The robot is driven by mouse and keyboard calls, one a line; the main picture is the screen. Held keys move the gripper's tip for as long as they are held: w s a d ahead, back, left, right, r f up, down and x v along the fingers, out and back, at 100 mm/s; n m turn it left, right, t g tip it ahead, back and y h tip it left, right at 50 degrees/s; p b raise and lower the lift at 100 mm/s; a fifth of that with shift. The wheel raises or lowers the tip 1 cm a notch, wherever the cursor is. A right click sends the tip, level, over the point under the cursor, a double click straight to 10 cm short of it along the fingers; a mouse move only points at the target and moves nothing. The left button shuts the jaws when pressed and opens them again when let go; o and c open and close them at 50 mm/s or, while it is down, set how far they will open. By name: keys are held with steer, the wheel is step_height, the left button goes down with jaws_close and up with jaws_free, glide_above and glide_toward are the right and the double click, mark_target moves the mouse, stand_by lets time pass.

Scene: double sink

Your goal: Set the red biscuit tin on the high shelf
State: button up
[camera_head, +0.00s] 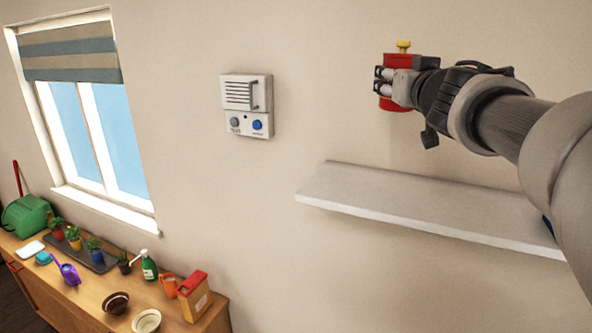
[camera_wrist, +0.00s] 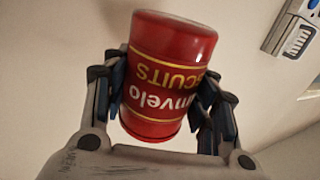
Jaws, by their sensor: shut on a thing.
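The red biscuit tin (camera_head: 399,61) is held up in the air in the head view, above the white wall shelf (camera_head: 425,205) and clear of it. A yellow knob shows on its top. My gripper (camera_head: 393,85) is shut on the tin's sides. In the wrist view the tin (camera_wrist: 165,85) sits between the two fingers of my gripper (camera_wrist: 165,100), with its "biscuits" label upside down in that picture.
A white wall box (camera_head: 247,105) hangs left of the shelf. A window (camera_head: 95,120) is further left. Below it, a wooden cabinet (camera_head: 75,300) carries plants, a watering can, bowls and an orange box (camera_head: 194,295). The wall around the tin is bare.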

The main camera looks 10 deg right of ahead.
steer(key=shift+s+a+f, duration=0.15)
steer(key=shift+s+f, duration=0.1)
steer(key=shift+s, duration=0.2)
steer(key=shift+s+a+f, duration=0.1)
steer(key=shift+s+f, duration=0.15)
steer(key=shift+s, duration=0.2)
steer(key=shift+w+d+f+b, duration=0.15)
steer(key=shift+f+b, duration=0.95)
steer(key=shift+f, duration=1.85)
steer(key=shift+w+a+f+b, duration=0.1)
steer(key=shift+f+b, duration=1.05)
steer(key=shift+f, duration=1.85)
steer(key=shift+w+d+f+b, duration=0.15)
steer(key=shift+f+b, duration=0.95)
steer(key=shift+f, duration=1.85)
steer(key=shift+s+f, duration=0.1)
steer(key=shift+f, duration=0.05)
steer(key=o, duration=1.2)
steer(key=shift+o, duration=0.2)
